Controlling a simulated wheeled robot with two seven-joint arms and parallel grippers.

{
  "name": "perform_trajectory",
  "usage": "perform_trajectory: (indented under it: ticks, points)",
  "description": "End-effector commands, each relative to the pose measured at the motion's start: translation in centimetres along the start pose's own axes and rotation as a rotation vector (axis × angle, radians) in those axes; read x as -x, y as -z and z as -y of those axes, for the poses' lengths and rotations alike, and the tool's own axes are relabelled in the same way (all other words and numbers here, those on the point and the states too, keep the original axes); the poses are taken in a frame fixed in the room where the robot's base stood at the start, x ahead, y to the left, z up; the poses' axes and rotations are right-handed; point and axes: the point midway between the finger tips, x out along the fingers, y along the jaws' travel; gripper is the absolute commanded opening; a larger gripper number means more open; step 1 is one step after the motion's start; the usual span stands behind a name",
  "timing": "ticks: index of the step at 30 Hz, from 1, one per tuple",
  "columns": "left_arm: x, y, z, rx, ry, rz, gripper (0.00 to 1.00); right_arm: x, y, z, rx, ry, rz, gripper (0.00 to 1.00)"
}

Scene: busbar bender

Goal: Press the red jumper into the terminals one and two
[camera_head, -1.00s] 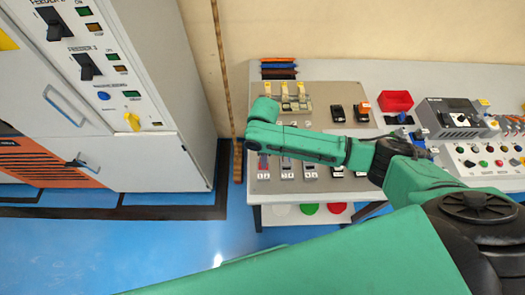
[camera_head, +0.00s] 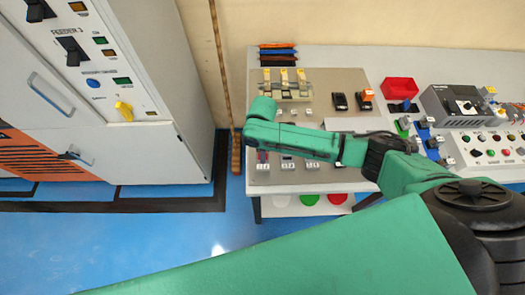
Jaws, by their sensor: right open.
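My right arm reaches in from the right over the table, and its green wrist end (camera_head: 262,107) is above the left part of the grey panel (camera_head: 345,84). The right gripper's fingers are hard to make out beneath the wrist. Small labelled terminals (camera_head: 287,165) line the panel's near edge, partly covered by my forearm. Thin reddish strips (camera_head: 263,156) show at the left end of this row; I cannot tell whether one is the red jumper. Nothing is seen held. My left gripper is not in view.
Yellow-topped parts (camera_head: 284,76) stand at the panel's back. A red bin (camera_head: 400,88), a dark grey device (camera_head: 450,103) and a button box (camera_head: 490,147) are to the right. A grey cabinet (camera_head: 150,155) stands left, with blue floor (camera_head: 165,240) in front.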

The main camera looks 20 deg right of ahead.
Motion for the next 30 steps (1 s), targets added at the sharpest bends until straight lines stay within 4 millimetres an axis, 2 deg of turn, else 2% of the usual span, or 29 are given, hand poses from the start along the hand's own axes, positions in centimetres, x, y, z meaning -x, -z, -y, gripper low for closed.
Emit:
perform_trajectory:
  ticks: [2,3,6,20,21,23,24,30]
  points:
    - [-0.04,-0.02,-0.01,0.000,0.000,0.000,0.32,-0.05,0.02,0.02,0.000,0.000,0.000,0.41]
    - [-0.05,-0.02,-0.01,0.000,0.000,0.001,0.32,-0.05,0.02,0.02,0.000,0.000,0.000,0.34]
    - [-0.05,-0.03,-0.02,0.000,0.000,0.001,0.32,-0.05,0.03,0.02,0.000,0.000,-0.001,0.00]
    - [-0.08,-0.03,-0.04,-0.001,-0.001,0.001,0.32,-0.37,0.03,-0.02,-0.001,-0.001,-0.001,0.00]
    - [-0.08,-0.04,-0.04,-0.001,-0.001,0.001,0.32,-0.39,0.03,-0.02,-0.001,-0.001,-0.001,0.27]
    - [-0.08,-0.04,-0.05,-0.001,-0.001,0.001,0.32,-0.39,0.03,-0.01,-0.001,-0.001,-0.001,0.50]
    - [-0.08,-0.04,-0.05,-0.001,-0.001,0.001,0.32,-0.40,0.03,0.00,0.000,0.000,-0.001,0.55]
    - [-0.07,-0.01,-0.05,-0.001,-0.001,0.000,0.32,-0.38,0.03,0.02,0.000,0.000,-0.001,0.55]
